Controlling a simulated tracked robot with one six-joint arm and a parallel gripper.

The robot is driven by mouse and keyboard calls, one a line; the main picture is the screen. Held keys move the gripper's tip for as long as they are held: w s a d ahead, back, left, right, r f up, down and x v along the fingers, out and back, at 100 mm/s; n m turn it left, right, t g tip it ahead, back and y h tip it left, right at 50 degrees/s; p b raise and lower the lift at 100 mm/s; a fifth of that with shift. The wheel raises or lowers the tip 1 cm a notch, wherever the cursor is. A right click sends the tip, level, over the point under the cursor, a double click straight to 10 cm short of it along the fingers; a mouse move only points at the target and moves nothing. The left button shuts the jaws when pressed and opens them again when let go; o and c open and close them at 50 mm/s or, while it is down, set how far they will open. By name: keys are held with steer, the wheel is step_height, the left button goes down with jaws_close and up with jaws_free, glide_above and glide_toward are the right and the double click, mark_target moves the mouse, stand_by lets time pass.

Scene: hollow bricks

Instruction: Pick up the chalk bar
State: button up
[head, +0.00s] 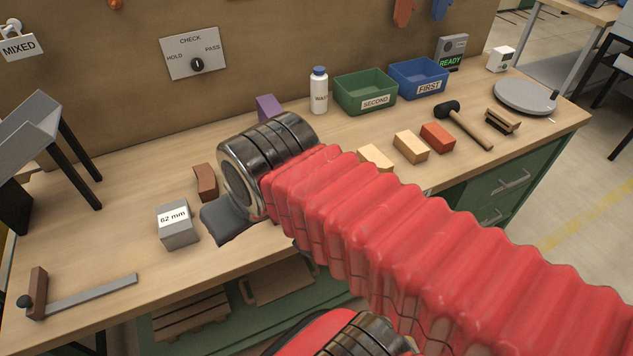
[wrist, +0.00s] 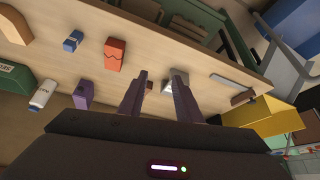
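A pale cream block (head: 375,157), which looks like the chalk bar, lies on the bench, partly hidden behind my red arm sleeve in the head view. A pale block at the upper left of the wrist view (wrist: 17,28) looks like the same one. A tan block (head: 411,146) sits just right of it in the head view. My gripper (wrist: 159,77) is open, with two dark fingers apart and nothing held between them. It is over the left part of the bench, well away from the pale block.
A grey 62 mm block (head: 176,231) and a brown block (head: 205,182) are near my gripper. A red-orange block (wrist: 115,53) and a blue block (wrist: 73,41) lie between. A bottle (head: 318,95), green bin (head: 365,94) and blue bin (head: 418,80) stand behind.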

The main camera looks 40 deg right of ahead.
steer(key=shift+o, duration=0.6)
steer(key=shift+a, duration=0.1)
steer(key=shift+o, duration=0.8)
steer(key=shift+w, duration=0.1)
steer(key=shift+o, duration=0.2)
steer(key=shift+w+d, duration=0.2)
steer(key=shift+d, duration=0.2)
steer(key=w+d+f+m, duration=0.1)
steer(key=w+d+f, duration=0.1)
steer(key=d, duration=1)
steer(key=w+d+f+m+g+h, duration=0.1)
steer(key=w+d+f+m, duration=0.1)
steer(key=d, duration=1)
steer(key=shift+w+d+f+m, duration=0.25)
steer(key=shift+w+f+m, duration=0.05)
steer(key=shift+w, duration=0.3)
steer(key=shift+f, duration=0.1)
steer(key=x, duration=0.8)
steer(key=shift+d+f, duration=0.15)
steer(key=shift+f, duration=0.1)
